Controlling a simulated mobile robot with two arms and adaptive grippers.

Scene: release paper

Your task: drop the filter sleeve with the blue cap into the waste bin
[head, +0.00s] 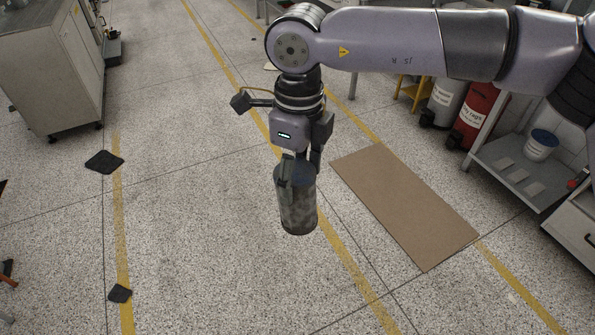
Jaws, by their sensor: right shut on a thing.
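My right gripper (298,165) hangs from the arm that comes in from the right. It is shut on a dark grey, mottled cylinder (297,208), which looks like the filter sleeve. The sleeve is held nearly upright, above open floor. No blue cap shows on it; its upper end is partly hidden by the fingers. I cannot tell which is the waste bin. My left gripper is not in view.
A brown flat board (405,208) lies on the floor right of the sleeve. A metal shelf (510,180) at the right bears a white tub with a blue lid (541,145). A grey cabinet (50,65) stands upper left. Dark scraps (104,162) lie on the left floor.

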